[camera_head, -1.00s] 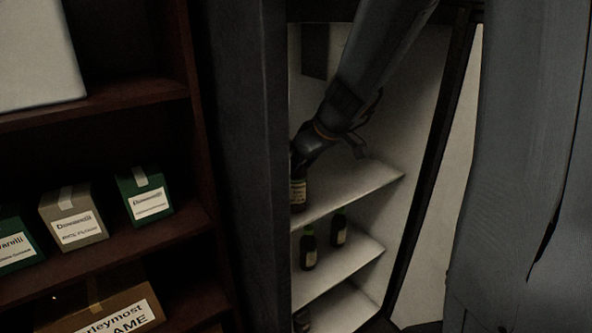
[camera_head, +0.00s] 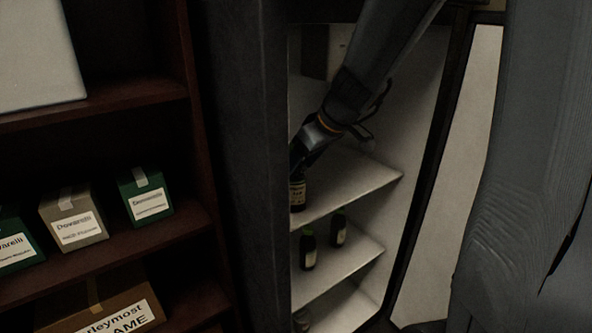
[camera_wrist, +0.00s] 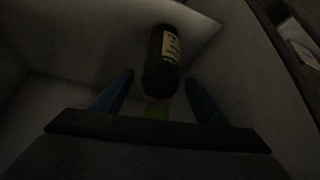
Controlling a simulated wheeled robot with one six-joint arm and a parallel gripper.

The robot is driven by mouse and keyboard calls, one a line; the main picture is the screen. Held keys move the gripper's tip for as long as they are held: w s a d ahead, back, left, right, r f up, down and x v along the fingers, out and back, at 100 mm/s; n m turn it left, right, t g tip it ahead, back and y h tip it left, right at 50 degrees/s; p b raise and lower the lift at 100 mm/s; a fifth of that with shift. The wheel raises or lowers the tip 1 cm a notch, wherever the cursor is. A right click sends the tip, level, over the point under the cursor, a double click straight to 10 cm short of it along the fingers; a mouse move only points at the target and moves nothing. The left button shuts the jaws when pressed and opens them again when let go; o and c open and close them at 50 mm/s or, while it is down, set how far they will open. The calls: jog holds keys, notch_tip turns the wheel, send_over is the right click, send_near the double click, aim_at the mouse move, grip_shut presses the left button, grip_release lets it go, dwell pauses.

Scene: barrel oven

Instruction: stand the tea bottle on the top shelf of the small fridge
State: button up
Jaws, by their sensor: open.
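The tea bottle (camera_head: 297,192) is dark with a pale label and stands on the top visible shelf (camera_head: 350,187) of the small fridge, near its left front part. In the wrist view the bottle (camera_wrist: 162,68) lies between and beyond the fingertips, with its green cap (camera_wrist: 157,113) toward the palm. My gripper (camera_wrist: 160,85) is open, with a blue finger on each side and a gap to the bottle on both sides. In the head view my gripper (camera_head: 300,155) is just above the bottle and partly hidden by the fridge's dark side wall.
Two dark bottles with green caps (camera_head: 308,248) (camera_head: 338,228) stand on the shelf below, and part of another (camera_head: 302,320) shows lower down. The fridge's dark side (camera_head: 245,180) borders the opening. A wooden shelf with boxes (camera_head: 70,218) is at the left.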

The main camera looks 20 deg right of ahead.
jog(key=v, duration=0.9)
jog(key=shift+s+r, duration=0.15)
jog(key=shift+r, duration=0.1)
jog(key=shift+d, duration=0.1)
